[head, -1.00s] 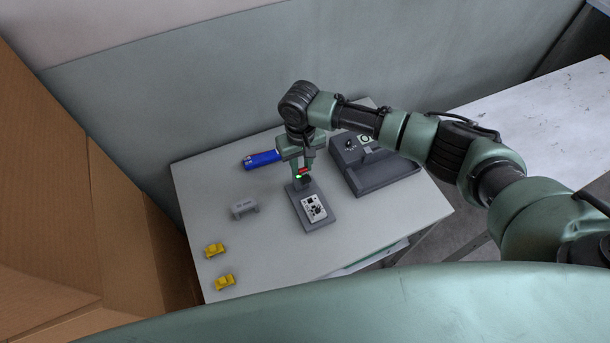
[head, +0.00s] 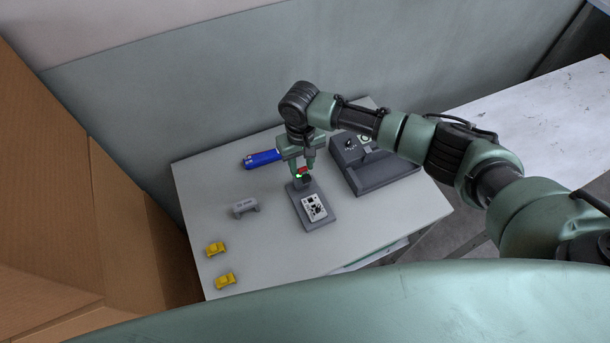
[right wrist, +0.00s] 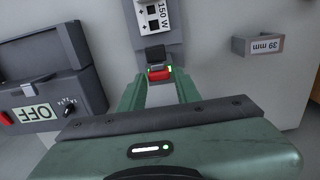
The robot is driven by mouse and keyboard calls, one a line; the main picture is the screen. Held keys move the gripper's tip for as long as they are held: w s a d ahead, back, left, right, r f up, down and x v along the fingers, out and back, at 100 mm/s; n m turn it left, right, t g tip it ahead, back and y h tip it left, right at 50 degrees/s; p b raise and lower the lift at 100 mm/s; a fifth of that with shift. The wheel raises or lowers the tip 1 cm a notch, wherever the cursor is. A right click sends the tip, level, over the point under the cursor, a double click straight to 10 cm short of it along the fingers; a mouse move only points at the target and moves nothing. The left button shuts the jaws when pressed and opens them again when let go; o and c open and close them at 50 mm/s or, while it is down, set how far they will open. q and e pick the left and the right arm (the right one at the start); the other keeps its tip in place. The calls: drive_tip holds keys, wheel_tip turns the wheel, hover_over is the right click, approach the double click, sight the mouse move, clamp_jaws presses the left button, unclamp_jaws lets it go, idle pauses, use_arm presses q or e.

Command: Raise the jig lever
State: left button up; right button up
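The jig (head: 319,223) is a dark grey plate on the table carrying a white panel (head: 314,207), marked 150 W in the right wrist view (right wrist: 153,17). At its far end are a black block, a small green light and a red lever piece (head: 303,170), which also shows in the right wrist view (right wrist: 159,75). My right gripper (head: 303,171) points down over that end. Its fingers stand apart on either side of the red piece, and I see no firm grip on it. My left gripper is out of view.
A dark grey box with a switch (head: 385,171) stands right of the jig; its label reads OFF in the right wrist view (right wrist: 37,113). A blue object (head: 262,159), a grey 39 mm bracket (head: 245,207) and two yellow pieces (head: 215,249) lie left. Cardboard (head: 120,210) borders the table's left.

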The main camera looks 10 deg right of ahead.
drive_tip(key=shift+r, duration=0.15)
wheel_tip(320, 180, up, 5)
drive_tip(key=p, duration=0.5)
drive_tip(key=shift+s, duration=0.1)
drive_tip(key=shift+r+p, duration=0.4)
drive_tip(key=shift+r, duration=0.5)
